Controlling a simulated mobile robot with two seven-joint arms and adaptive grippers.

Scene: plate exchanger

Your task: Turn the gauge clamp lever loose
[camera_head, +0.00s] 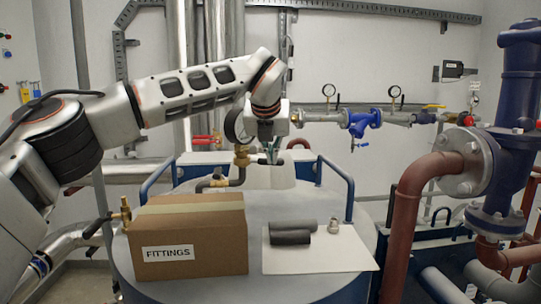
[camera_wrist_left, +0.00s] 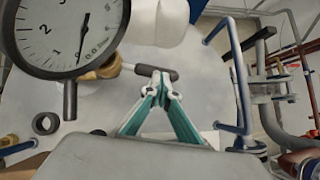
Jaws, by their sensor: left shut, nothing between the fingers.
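The round pressure gauge (camera_head: 238,127) stands on a brass fitting (camera_head: 241,157) at the top of the tank, partly hidden by my left arm. In the left wrist view the gauge (camera_wrist_left: 65,35) fills the upper left, with its needle near 0. A dark bar (camera_wrist_left: 147,71), which looks like the clamp lever, runs right from the brass fitting (camera_wrist_left: 106,69). My left gripper (camera_head: 270,158) points down just right of the gauge. Its teal fingers (camera_wrist_left: 160,82) are shut and empty, with the tips right by the bar; I cannot tell whether they touch it. My right gripper is not visible.
A cardboard box marked FITTINGS (camera_head: 188,238) stands on the tank top in front. A white sheet (camera_head: 320,262) with dark cylinders (camera_head: 292,232) lies to its right. Blue handrails (camera_head: 349,190) flank the tank top. Red-brown pipes (camera_head: 405,230) stand at right.

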